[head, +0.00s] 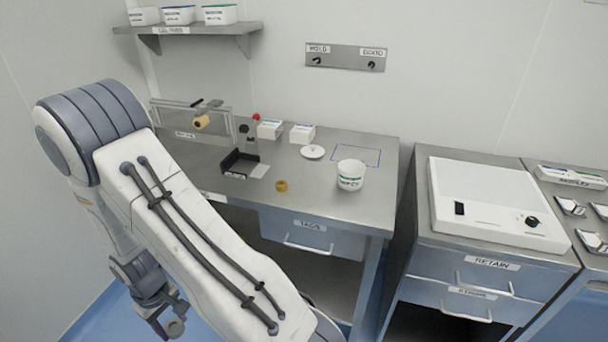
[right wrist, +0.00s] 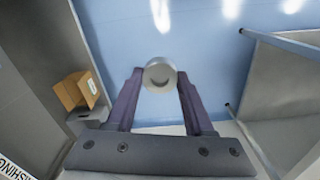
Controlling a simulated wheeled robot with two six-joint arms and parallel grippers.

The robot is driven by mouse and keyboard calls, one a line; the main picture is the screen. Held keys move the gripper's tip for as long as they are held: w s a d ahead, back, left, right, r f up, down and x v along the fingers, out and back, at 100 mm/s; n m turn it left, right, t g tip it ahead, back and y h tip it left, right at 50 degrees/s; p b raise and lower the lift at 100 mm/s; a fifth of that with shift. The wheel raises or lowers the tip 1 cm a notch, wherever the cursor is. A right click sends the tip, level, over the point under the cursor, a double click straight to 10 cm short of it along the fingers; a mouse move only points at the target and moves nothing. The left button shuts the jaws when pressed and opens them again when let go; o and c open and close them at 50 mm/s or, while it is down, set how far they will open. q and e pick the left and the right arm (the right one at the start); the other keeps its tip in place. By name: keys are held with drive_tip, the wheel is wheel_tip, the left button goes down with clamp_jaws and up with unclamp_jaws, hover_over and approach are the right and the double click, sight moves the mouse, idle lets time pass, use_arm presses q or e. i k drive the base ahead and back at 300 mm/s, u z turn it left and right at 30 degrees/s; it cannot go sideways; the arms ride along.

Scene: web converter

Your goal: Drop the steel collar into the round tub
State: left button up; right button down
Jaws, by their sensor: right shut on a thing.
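The steel collar (right wrist: 159,73) is a short grey round piece with a dark recess in its face. My right gripper (right wrist: 160,78) is shut on it, with one finger on each side, above the blue floor. In the head view my right gripper (head: 168,325) hangs at the lower left, below and left of the bench top; the collar cannot be made out there. The round tub (head: 351,175) is white with a printed label and stands upright on the right part of the bench, well away from the gripper. Its inside is mostly hidden. My left gripper is not in view.
The steel bench (head: 345,213) also bears a white lid (head: 313,152), a yellow ring (head: 281,186), a black tray (head: 239,163) and small white boxes (head: 302,133). A clear panel stands at the back left. A cardboard box (right wrist: 76,91) shows in the wrist view.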

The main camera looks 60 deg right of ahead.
sight(352, 184)
drive_tip(key=i, duration=0.55)
drive_tip(key=z, duration=2)
